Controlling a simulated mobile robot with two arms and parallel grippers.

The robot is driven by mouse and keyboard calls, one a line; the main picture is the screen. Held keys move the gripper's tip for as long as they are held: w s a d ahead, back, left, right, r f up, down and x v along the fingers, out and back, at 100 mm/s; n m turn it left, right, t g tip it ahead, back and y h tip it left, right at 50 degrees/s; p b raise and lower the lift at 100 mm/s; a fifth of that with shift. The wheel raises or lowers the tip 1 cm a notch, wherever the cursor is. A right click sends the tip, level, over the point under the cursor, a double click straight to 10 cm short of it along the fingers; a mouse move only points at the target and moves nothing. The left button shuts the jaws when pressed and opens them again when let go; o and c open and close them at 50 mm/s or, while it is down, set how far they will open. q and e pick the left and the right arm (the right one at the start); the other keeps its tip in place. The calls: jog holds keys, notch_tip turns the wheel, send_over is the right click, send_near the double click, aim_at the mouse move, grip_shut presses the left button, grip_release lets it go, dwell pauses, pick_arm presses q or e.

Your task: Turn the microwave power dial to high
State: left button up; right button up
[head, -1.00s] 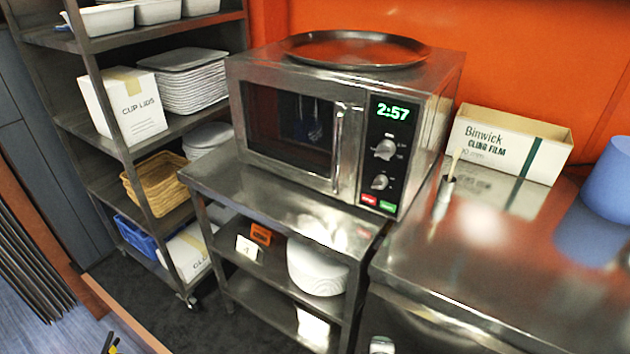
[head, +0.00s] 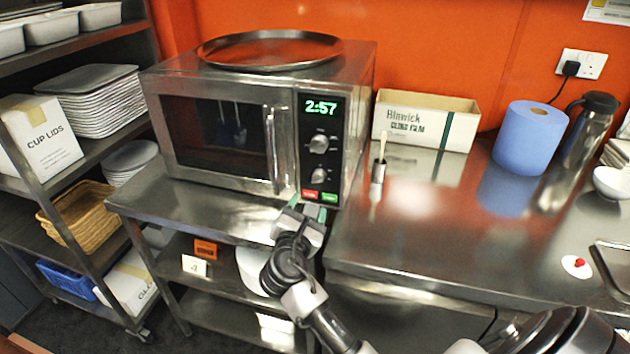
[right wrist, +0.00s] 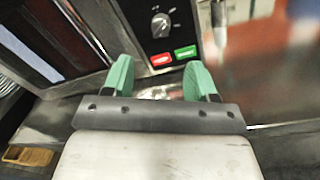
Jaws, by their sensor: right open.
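The silver microwave (head: 218,140) stands on a steel stand, its door closed and its display reading 2:57. Its black panel has an upper dial (head: 319,143) and a lower dial (head: 319,175) above a red and a green button. The dial markings are too small to read, so I cannot tell which is for power. My right gripper (head: 308,211) is open and empty, just below and in front of the panel. In the right wrist view its green fingertips (right wrist: 157,76) are apart, below the lower dial (right wrist: 161,25), not touching it. My left gripper is out of view.
A round steel tray (head: 270,50) lies on the microwave. To the right, a steel counter (head: 430,235) holds a cling film box (head: 425,121), a small steel pot with a brush (head: 378,172) and a blue roll (head: 530,138). A rack (head: 75,165) stands at left.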

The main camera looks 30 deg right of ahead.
aim_at(317, 182)
jog(key=p+x, duration=0.1)
jog(key=x, duration=0.9)
jog(key=shift+w+d, duration=0.15)
jog(key=shift+d, duration=0.2)
jog(key=shift+f, duration=0.1)
jog(key=c, duration=0.9)
